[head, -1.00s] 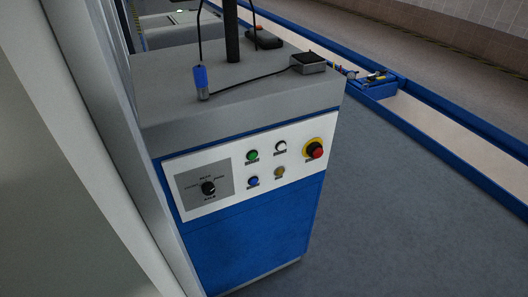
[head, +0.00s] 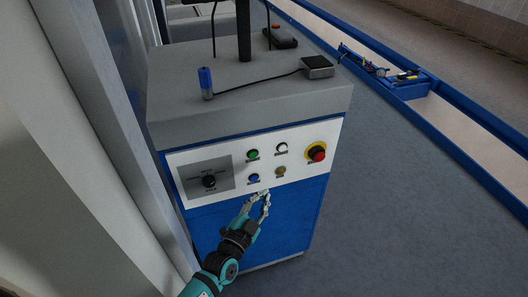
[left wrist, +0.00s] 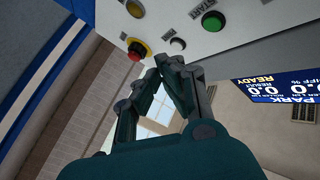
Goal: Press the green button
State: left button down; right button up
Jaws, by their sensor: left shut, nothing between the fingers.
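The green button (head: 252,154) is at the upper left of the button group on the white panel (head: 230,200) of the blue and grey cabinet. In the left wrist view the green button (left wrist: 213,21) is at the upper right, labelled START. My left gripper (head: 265,193) is shut and empty, below the buttons near the panel's lower edge. In the left wrist view its fingertips (left wrist: 172,62) meet just below the white button (left wrist: 178,45). Whether it touches the panel cannot be told. My right gripper is not in view.
Close to the green button are a blue button (head: 254,178), a yellow button (head: 280,171) and a red emergency stop (head: 317,153). A black rotary knob (head: 209,181) is at left.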

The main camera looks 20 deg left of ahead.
aim_at(253, 155)
pick_arm(q)
jog(key=shift+t, duration=0.5)
jog(key=r, duration=0.3)
jog(key=d+r, duration=0.1)
jog(key=r, duration=0.1)
jog(key=shift+w+d, duration=0.1)
jog(key=shift+w, duration=0.25)
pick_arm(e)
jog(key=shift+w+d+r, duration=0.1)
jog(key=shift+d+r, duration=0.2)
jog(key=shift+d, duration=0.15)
pick_arm(q)
jog(key=shift+f, duration=0.1)
jog(key=w+a+b, duration=0.3)
jog(key=w+a, duration=0.2)
jog(key=w, duration=0.2)
jog(key=shift+w+b, duration=0.2)
jog(key=shift+b, duration=0.1)
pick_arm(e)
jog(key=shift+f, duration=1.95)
pick_arm(q)
jog(key=shift+w+a, duration=0.2)
jog(key=shift+w, duration=0.15)
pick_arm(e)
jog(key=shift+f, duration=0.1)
